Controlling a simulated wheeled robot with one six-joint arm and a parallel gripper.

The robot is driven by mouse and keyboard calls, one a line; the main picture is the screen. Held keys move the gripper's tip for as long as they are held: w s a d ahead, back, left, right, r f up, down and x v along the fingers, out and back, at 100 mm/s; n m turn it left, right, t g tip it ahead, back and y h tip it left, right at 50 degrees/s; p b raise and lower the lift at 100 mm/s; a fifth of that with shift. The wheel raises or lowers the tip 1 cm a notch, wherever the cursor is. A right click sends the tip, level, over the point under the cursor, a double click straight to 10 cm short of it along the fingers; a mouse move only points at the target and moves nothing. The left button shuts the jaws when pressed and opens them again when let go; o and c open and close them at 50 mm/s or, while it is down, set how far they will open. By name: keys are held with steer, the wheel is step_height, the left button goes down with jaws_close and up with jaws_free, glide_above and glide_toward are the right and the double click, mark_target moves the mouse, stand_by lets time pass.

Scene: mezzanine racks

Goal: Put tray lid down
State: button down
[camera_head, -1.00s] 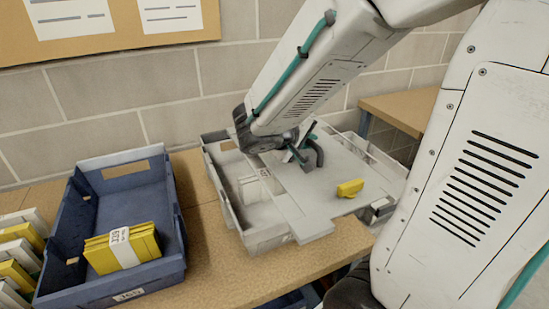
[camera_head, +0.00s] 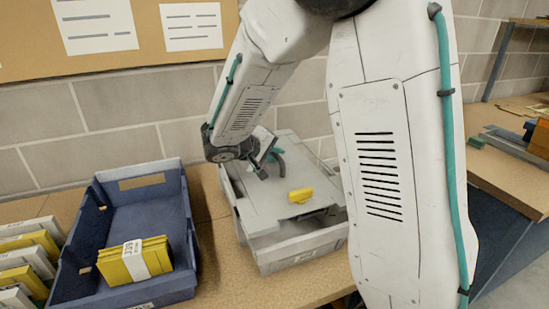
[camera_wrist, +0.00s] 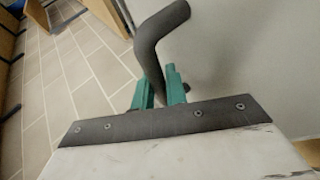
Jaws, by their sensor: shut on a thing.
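The light grey tray lid (camera_head: 270,197) lies over the grey tray (camera_head: 300,250) on the bench, with a gap showing at the near side. In the wrist view my teal fingers (camera_wrist: 160,92) are at the handle (camera_wrist: 155,40), with the pale lid surface (camera_wrist: 240,60) behind.
A blue bin (camera_head: 185,240) holding a banded yellow bundle (camera_head: 134,260) stands left of the tray. White and yellow folders (camera_head: 25,250) stand at the far left. A brick wall (camera_head: 110,155) is behind. Another bench (camera_head: 510,170) is at the right.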

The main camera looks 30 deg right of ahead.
mark_target(275, 167)
steer(key=shift+f, duration=0.55)
steer(key=shift+f, duration=0.15)
steer(key=shift+f, duration=0.45)
steer(key=c, duration=1.4)
jaws_free()
